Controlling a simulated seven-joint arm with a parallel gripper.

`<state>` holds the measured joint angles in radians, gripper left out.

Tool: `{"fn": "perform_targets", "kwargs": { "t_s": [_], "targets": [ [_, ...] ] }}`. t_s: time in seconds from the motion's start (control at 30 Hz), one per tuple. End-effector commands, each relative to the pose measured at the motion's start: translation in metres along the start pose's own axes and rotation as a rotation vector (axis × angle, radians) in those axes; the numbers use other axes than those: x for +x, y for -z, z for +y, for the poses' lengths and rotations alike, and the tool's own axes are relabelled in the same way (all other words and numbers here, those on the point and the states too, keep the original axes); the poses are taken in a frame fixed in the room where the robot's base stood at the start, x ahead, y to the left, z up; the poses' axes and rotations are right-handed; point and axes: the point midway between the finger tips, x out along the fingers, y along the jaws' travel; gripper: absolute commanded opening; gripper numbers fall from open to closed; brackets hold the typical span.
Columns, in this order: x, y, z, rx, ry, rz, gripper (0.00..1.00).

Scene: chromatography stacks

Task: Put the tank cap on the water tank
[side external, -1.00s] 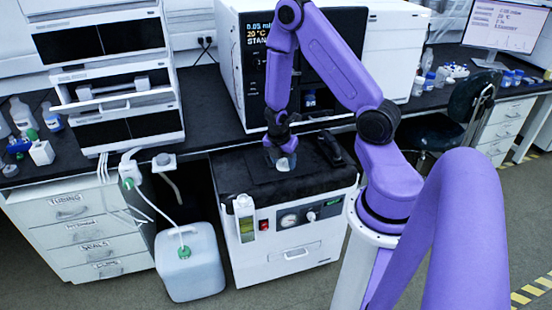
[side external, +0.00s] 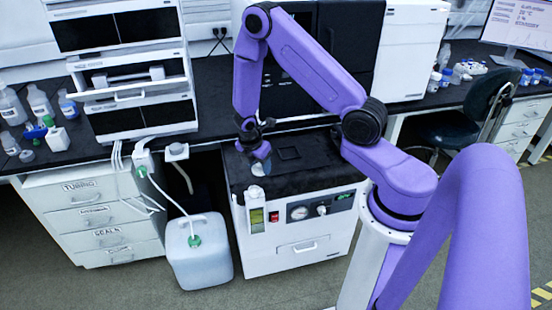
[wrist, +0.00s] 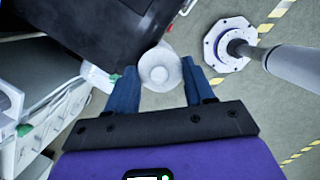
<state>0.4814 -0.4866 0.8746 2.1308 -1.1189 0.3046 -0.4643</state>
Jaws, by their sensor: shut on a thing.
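My gripper (side external: 257,150) is over the left part of the white unit's black top. Its blue fingers (wrist: 158,88) are shut on the tank cap (wrist: 160,68), a round, whitish disc with a raised centre. In the side view the cap (side external: 257,168) is a small pale shape under the fingers. Which vessel is the water tank is not certain. The white unit (side external: 290,240) has a clear, upright level tube (side external: 256,215) at its front left. A translucent jug (side external: 200,262) with a green cap and tubing stands on the floor to its left.
A square panel (side external: 288,153) lies on the unit's black top, right of my gripper. White instrument stacks (side external: 135,75) and bottles (side external: 40,105) stand on the bench behind and left. Tubing (side external: 165,190) hangs left of the unit. The floor in front is clear.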

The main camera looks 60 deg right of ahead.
Motion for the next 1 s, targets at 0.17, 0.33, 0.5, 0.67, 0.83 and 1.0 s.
{"fn": "perform_targets", "kwargs": {
  "t_s": [0.17, 0.33, 0.5, 0.67, 0.83, 1.0],
  "targets": [
    [0.002, 0.016, 0.012, 0.000, 0.001, 0.002, 0.24],
    [0.004, 0.020, 0.015, 0.000, 0.001, 0.003, 0.24],
    [0.013, 0.022, 0.015, -0.001, 0.003, 0.002, 0.24],
    [0.026, 0.026, 0.014, 0.000, 0.003, 0.002, 0.24],
    [0.041, 0.030, 0.014, -0.001, 0.003, 0.002, 0.24],
    [0.053, 0.034, 0.015, -0.001, 0.002, 0.003, 0.24]
  ]
}}
